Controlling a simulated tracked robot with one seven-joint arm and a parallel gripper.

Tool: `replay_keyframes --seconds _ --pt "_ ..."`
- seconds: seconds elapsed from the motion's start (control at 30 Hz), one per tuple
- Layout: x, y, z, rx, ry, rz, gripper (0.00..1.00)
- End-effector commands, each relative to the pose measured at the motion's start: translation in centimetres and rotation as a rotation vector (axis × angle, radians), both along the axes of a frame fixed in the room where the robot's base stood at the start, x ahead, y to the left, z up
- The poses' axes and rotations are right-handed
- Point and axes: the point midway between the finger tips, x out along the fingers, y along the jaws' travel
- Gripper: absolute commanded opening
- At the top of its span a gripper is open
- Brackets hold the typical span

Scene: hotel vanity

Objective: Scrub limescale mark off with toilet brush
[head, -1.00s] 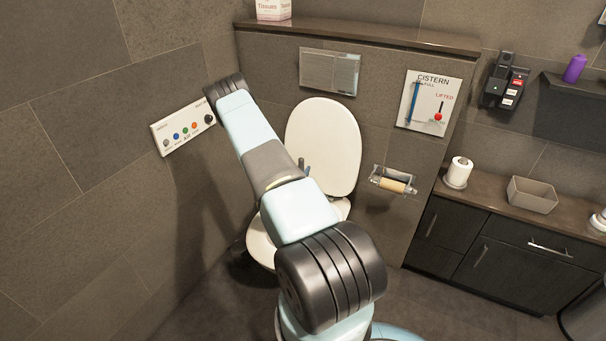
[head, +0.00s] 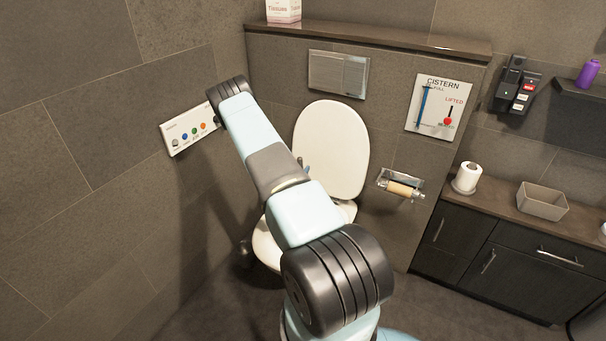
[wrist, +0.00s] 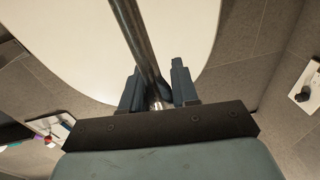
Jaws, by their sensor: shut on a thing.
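My gripper (wrist: 157,86) is shut on the dark, shiny handle of the toilet brush (wrist: 133,38) in the wrist view. The handle runs up out of that frame, so the brush head is out of sight. The white toilet lid (head: 331,150) stands raised in the head view, with the white seat or bowl (head: 268,245) below it, partly behind my arm. A broad white toilet surface (wrist: 70,40) lies behind the handle in the wrist view. My arm covers most of my gripper and the bowl in the head view. I cannot see the limescale mark.
A button panel (head: 187,130) is on the left wall, close to my arm. A paper holder (head: 402,187) juts out right of the toilet. A flush plate (head: 338,73) and cistern sign (head: 438,105) are above. A dark cabinet (head: 505,265) stands at right.

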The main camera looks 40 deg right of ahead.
Motion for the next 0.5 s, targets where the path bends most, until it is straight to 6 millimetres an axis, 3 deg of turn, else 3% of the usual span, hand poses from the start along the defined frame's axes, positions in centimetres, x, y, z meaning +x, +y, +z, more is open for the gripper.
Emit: replay_keyframes --seconds 0.5 --pt "-1.6 -0.6 -0.2 0.000 0.001 0.001 0.00"
